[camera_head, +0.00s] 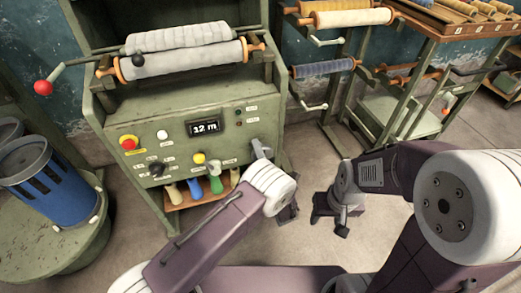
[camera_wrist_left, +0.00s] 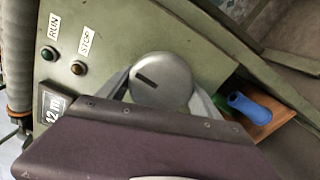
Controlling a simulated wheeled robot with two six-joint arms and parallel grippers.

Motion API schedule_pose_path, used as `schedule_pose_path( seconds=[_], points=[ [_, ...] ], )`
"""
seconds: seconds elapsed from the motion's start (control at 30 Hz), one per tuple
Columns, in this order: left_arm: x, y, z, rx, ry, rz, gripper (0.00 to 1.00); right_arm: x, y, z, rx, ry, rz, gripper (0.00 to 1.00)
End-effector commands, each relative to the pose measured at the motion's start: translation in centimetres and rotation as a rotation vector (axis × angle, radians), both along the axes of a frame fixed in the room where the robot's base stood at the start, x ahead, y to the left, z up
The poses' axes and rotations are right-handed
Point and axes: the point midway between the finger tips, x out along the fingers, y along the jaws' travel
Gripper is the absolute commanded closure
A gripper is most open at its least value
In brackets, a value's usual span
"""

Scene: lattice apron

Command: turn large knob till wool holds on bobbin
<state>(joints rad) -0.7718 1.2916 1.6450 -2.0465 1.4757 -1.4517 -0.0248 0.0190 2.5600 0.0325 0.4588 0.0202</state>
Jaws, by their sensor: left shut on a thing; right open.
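The large knob (camera_wrist_left: 162,80) is a round grey disc with a dark slot mark, on the green panel in the left wrist view. My left gripper (camera_wrist_left: 160,92) is shut on it, with a finger on either side; in the head view the gripper (camera_head: 262,150) is at the panel's right edge. A bobbin (camera_head: 180,62) wound with pale grey wool lies between orange ends on top of the machine. A second pale roll (camera_head: 178,36) lies just behind it. A display (camera_head: 205,127) reads 12 m. My right gripper (camera_head: 337,212) is open and empty, above the floor right of the machine.
RUN and STOP lamps (camera_wrist_left: 78,68) sit beside the knob. A red-yellow button (camera_head: 129,142) and smaller knobs (camera_head: 157,168) are further left. Below is a shelf with coloured handles (camera_head: 215,184). A blue bin (camera_head: 50,180) stands left, a roll rack (camera_head: 400,90) at right.

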Motion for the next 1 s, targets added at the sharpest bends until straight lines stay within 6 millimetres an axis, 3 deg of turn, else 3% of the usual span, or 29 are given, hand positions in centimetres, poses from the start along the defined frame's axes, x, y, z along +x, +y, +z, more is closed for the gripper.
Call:
schedule_pose_path(
  seconds=[0.4,0.93,0.97,1.0],
  points=[
    [-0.04,0.01,0.04,0.148,0.05,-0.002,0.67,0.0,0.0,1.06,0.0,0.0,0.0,0.48],
    [-0.03,-0.01,-0.01,0.164,0.054,-0.001,0.67,0.0,0.0,1.1,0.0,0.0,0.0,0.48],
    [-0.04,-0.02,-0.01,0.164,0.054,-0.001,0.18,0.0,0.0,1.1,0.0,0.0,0.0,0.48],
    [-0.03,-0.01,0.0,0.164,0.054,-0.001,0.07,0.0,0.0,1.1,0.0,0.0,0.0,0.48]
  ],
)
